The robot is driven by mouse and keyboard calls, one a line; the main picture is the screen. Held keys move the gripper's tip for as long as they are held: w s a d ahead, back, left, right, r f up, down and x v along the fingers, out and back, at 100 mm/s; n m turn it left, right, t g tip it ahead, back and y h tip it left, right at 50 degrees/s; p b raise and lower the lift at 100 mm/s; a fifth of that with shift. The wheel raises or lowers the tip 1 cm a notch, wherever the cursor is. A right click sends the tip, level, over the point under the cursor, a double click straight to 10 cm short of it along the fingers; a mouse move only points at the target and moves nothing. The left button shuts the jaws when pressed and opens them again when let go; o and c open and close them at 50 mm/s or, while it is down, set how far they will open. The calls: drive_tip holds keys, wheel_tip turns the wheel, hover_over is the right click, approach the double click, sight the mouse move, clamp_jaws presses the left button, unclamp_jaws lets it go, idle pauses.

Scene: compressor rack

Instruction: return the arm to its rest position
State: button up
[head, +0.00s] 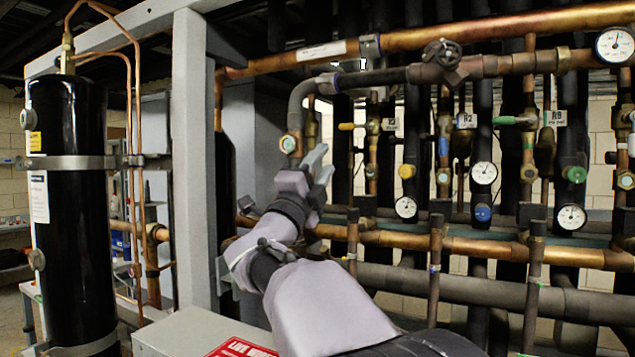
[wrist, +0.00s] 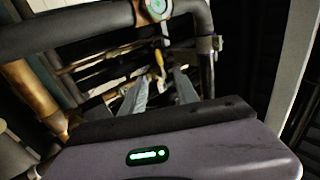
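My arm (head: 315,300) reaches up from the bottom of the head view toward the pipe rack. My gripper (head: 320,163) is in front of the rack, just right of and below the capped end of a bent grey pipe (head: 300,100). In the wrist view its two fingers (wrist: 160,92) stand apart with nothing visible between them, so it is open. Whether the fingers touch any pipe behind them cannot be told.
Copper pipes (head: 450,35), gauges (head: 483,172) and valves fill the right side. A grey upright post (head: 193,150) and a black cylinder (head: 75,200) stand left. A grey box (head: 185,335) with a red label is low in front. The round green-centred cap (wrist: 157,8) tops the wrist view.

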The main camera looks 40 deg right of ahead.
drive_tip(key=shift+v, duration=1.5)
